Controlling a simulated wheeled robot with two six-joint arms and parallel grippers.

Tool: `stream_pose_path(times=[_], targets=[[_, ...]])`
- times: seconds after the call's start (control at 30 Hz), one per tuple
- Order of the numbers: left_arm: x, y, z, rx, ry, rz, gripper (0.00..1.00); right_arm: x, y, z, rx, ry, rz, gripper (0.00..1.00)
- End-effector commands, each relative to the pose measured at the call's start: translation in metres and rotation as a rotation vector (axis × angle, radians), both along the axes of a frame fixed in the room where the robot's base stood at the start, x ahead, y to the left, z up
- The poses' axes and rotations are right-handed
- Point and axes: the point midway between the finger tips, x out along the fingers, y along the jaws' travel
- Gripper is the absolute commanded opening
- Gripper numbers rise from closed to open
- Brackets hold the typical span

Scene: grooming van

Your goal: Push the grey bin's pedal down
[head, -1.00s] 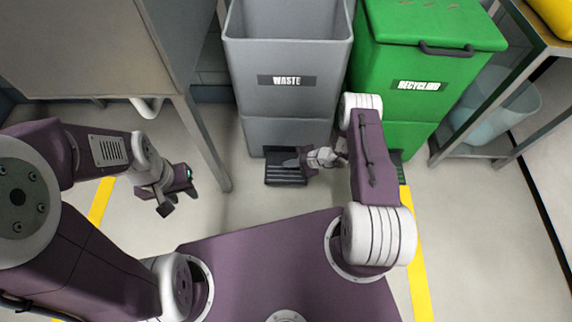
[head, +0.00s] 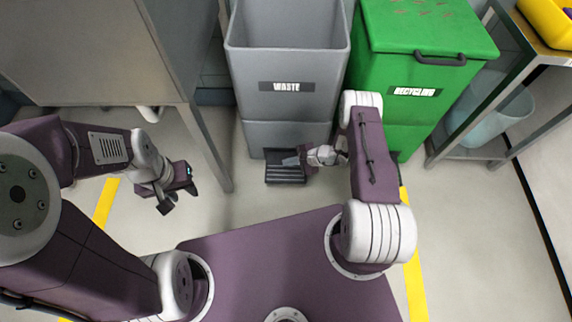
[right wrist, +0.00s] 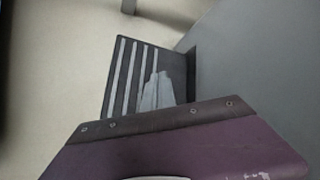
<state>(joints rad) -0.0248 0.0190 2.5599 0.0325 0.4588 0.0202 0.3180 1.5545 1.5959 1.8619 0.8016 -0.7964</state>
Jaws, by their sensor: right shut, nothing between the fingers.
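The grey bin (head: 287,105), labelled WASTE, stands upright at top centre in the head view, and I see into its top. Its black ribbed pedal (head: 284,177) sticks out at the foot of its front. The pedal also shows in the right wrist view (right wrist: 122,78) with pale stripes. My right gripper (head: 292,161) is shut and empty, with its fingertips over the pedal's upper right part. The grey fingertips overlap the pedal in the right wrist view (right wrist: 157,91); I cannot tell whether they touch. My left gripper (head: 179,198) is open and empty, left of the pedal above the floor.
The green recycling bin (head: 420,75) stands right beside the grey bin. A grey table or cabinet (head: 100,50) with a leg stands at left. A metal shelf (head: 490,150) stands at far right. The floor between the left gripper and the pedal is clear apart from that leg.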

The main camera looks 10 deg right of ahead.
Motion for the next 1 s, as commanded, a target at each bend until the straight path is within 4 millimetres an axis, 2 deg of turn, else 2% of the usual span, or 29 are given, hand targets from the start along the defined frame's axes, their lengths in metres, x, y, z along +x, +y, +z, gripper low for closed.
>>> stream_pose_path(times=[0.27,0.77,1.0], targets=[[0.000,0.000,0.002,0.000,0.000,0.000,0.36,0.000,0.000,0.002,0.000,-0.001,-0.001,0.00],[0.000,0.000,0.048,0.000,0.000,0.000,0.36,0.000,0.000,0.051,0.000,-0.001,-0.001,0.00],[0.000,0.000,0.047,0.000,0.000,0.000,0.36,0.000,0.000,0.049,0.000,-0.001,-0.001,0.00]])
